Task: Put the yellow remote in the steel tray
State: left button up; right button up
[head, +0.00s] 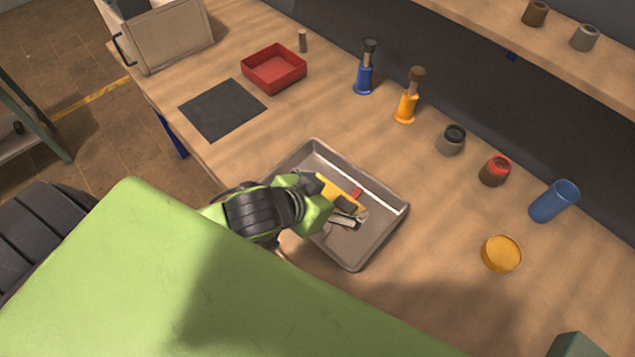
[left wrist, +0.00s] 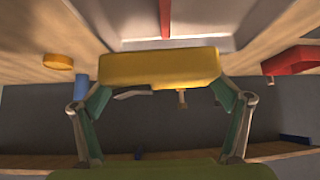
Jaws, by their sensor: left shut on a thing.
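The yellow remote (head: 336,191) is between the fingers of my left gripper (head: 345,213), which is shut on it. In the left wrist view the remote (left wrist: 160,68) spans the gap between the two fingers. The grey steel tray (head: 373,236) lies on the bench under the gripper, and the remote is over its inside. I cannot tell whether the remote touches the tray floor. My gripper and arm hide the tray's left part. A small red thing (head: 356,193) shows beside the remote within the tray's outline. My right gripper is not in view.
A red open box (head: 274,69) and a dark mat (head: 222,110) lie up left. Bare bench surrounds the tray.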

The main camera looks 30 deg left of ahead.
pick_arm(q)
jog(key=w+a+f+p, duration=0.1)
jog(key=w+a+f, duration=0.1)
jog(key=w+f, duration=0.1)
jog(key=w+a+f, duration=0.2)
jog(key=w+a, duration=0.1)
jog(key=w+a+f+p, duration=0.1)
jog(key=w+a+f, duration=0.1)
jog(key=w+f, duration=0.1)
jog(key=shift+w+a+f+p, duration=0.3)
jog(key=shift+w, duration=0.25)
jog(key=shift+w+a+f, duration=0.2)
jog(key=shift+w+f, duration=0.05)
jog(key=shift+f, duration=0.15)
notch_tip(320, 180, down, 2)
jog(key=shift+f+p, duration=0.1)
jog(key=shift+p, duration=0.4)
jog(key=shift+f, duration=0.5)
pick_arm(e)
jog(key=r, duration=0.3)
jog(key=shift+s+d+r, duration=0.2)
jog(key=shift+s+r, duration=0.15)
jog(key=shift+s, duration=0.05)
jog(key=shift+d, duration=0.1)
